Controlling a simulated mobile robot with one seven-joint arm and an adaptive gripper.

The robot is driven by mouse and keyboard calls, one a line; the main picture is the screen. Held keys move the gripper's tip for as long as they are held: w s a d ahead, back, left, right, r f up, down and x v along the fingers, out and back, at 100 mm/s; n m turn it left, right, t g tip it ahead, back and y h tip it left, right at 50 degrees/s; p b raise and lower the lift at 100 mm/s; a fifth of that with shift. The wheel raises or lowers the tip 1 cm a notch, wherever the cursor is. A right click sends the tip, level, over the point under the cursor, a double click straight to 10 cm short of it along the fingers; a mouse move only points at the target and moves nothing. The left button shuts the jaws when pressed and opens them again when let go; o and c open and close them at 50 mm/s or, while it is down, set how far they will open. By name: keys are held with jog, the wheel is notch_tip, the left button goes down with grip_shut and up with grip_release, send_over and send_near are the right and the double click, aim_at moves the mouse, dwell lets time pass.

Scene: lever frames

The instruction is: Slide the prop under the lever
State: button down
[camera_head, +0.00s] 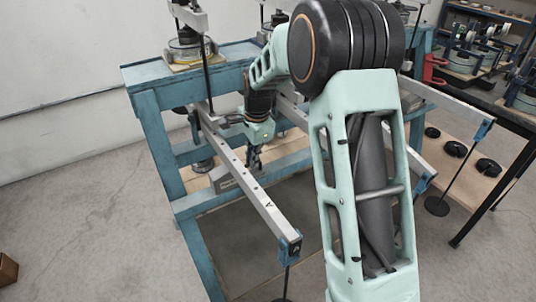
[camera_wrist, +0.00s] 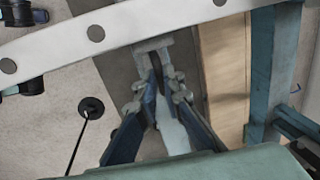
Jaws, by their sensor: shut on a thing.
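The lever (camera_head: 240,175), a long pale metal bar marked A, slopes from the blue frame toward the front, with a blue end cap (camera_head: 290,246). It crosses the top of the wrist view (camera_wrist: 110,32) as a bar with round holes. My gripper (camera_head: 254,165) points down close beside the lever. In the wrist view its fingers (camera_wrist: 158,80) are shut on a narrow grey piece, seemingly the prop (camera_wrist: 152,45), whose far end reaches to the lever's near edge in the picture. The fingers hide much of it. I cannot tell whether it lies under the lever or touches it.
The blue frame (camera_head: 152,130) stands around the work area, with a wooden plank (camera_wrist: 225,75) low inside. A black round base with a thin rod (camera_wrist: 90,106) is beside the lever. Another lever (camera_head: 450,100) lies to the right. A dark table (camera_head: 510,118) stands farther right.

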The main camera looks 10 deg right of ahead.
jog(key=shift+s+a, duration=0.3)
jog(key=shift+a, duration=0.45)
jog(key=c, duration=2)
grip_release()
jog(key=shift+a, duration=0.1)
jog(key=shift+c, duration=0.2)
jog(key=shift+d+r, duration=0.2)
jog(key=shift+r, duration=0.2)
notch_tip(320, 180, up, 11)
jog(key=s, duration=0.2)
jog(key=shift+d, duration=0.4)
